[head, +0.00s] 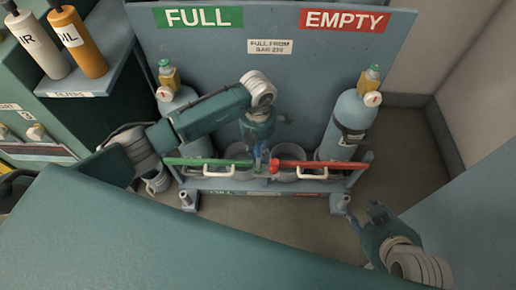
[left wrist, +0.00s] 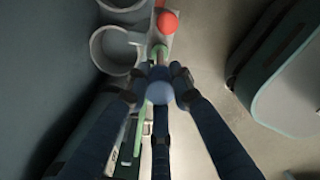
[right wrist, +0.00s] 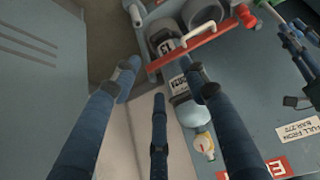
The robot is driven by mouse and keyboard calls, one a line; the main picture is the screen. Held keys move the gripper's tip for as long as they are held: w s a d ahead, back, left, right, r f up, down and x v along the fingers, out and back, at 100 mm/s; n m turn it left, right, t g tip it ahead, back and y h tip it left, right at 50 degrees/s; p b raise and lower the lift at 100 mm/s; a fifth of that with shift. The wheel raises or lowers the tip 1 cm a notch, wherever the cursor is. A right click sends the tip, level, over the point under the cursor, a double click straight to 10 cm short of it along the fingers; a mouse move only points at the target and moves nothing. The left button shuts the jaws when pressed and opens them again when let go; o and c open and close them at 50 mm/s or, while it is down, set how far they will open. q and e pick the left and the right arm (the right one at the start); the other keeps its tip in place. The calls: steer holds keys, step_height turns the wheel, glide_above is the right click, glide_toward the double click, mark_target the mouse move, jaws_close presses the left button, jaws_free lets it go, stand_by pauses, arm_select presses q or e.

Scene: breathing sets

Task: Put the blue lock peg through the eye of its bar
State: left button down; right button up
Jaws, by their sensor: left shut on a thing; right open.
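My left gripper (head: 261,150) is shut on the blue lock peg, whose round blue head (left wrist: 159,93) shows between the fingers in the left wrist view. It holds the peg over the inner end of the green bar (head: 210,162), at the middle of the rack front. The green bar's end also shows just beyond the fingers in the left wrist view (left wrist: 159,52). The peg's shaft is mostly hidden, so I cannot tell whether it is in the eye. My right gripper (head: 362,217) is open and empty, off the rack's front right corner.
The red bar (head: 322,165), with a red knob (left wrist: 168,22), closes the rack's right half. Grey-blue cylinders (head: 347,125) stand at both sides behind the bars. Empty rings lie between them. A teal surface (head: 150,235) fills the near left. Floor is clear at right.

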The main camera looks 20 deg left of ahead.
arm_select(q)
steer(key=shift+f, duration=0.15)
stand_by(0.4)
stand_by(0.4)
steer(key=c, duration=1.4)
jaws_free()
steer(key=shift+c, duration=0.2)
step_height(320, 180, up, 12)
